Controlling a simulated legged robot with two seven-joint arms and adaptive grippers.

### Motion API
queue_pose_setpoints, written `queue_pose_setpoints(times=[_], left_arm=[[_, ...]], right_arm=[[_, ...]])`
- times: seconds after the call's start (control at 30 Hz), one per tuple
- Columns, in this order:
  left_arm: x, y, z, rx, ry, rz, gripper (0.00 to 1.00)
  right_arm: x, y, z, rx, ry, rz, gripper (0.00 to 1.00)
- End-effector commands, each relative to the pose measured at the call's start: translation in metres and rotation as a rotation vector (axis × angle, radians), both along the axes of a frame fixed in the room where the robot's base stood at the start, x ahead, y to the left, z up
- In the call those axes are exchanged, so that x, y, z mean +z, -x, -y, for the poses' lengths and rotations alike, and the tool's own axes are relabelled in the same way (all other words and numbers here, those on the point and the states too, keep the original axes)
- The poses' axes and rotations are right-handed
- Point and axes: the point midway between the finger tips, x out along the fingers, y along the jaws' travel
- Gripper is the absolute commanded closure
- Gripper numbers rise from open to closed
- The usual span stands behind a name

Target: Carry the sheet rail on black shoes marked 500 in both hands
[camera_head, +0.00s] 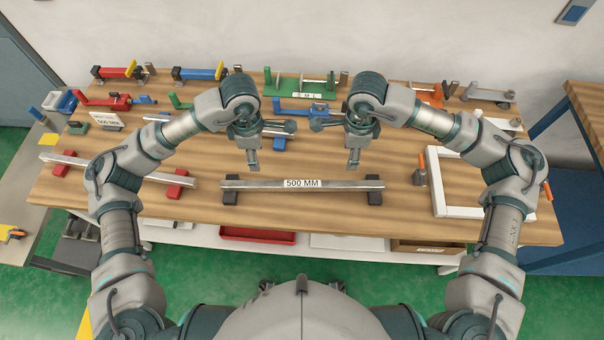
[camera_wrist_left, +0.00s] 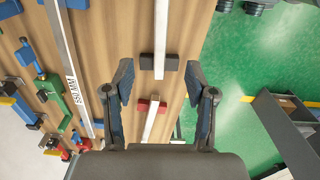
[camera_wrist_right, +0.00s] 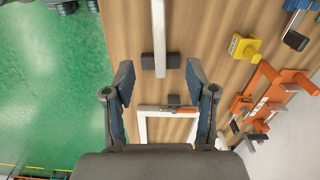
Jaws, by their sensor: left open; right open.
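The sheet rail (camera_head: 260,184) is a grey bar with a "500 MM" label at its middle. It lies level on two black shoes, one at the left (camera_head: 231,190) and one at the right (camera_head: 375,197), near the table's front edge. My left gripper (camera_head: 252,165) is open and empty, above and behind the rail's left part. My right gripper (camera_head: 353,162) is open and empty, above and behind its right part. In the left wrist view one rail end (camera_wrist_left: 159,70) lies between the open fingers, below them. The right wrist view shows the other end (camera_wrist_right: 161,68) likewise.
A rail on red shoes (camera_head: 120,169) lies to the left. A white frame (camera_head: 437,185) lies to the right. Another rail marked "550 MM" (camera_wrist_left: 68,55) lies further back. Coloured clamps and fixtures line the table's back, including a green one (camera_head: 284,90). Bare wood surrounds the rail.

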Motion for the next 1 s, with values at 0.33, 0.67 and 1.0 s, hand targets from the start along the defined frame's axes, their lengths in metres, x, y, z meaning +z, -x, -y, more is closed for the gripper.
queue_pose_setpoints(times=[0.33, 0.67, 1.0], left_arm=[[-0.008, -0.003, -0.005, 0.001, 0.004, -0.004, 0.44], [-0.065, -0.002, -0.003, 0.001, 0.002, -0.007, 0.44], [-0.132, -0.002, -0.002, 0.002, 0.002, -0.006, 0.44]], right_arm=[[-0.008, -0.003, -0.005, 0.001, 0.005, -0.004, 0.44], [-0.064, -0.001, -0.002, 0.001, 0.004, -0.007, 0.44], [-0.131, -0.002, -0.002, 0.0, 0.002, -0.005, 0.44]])
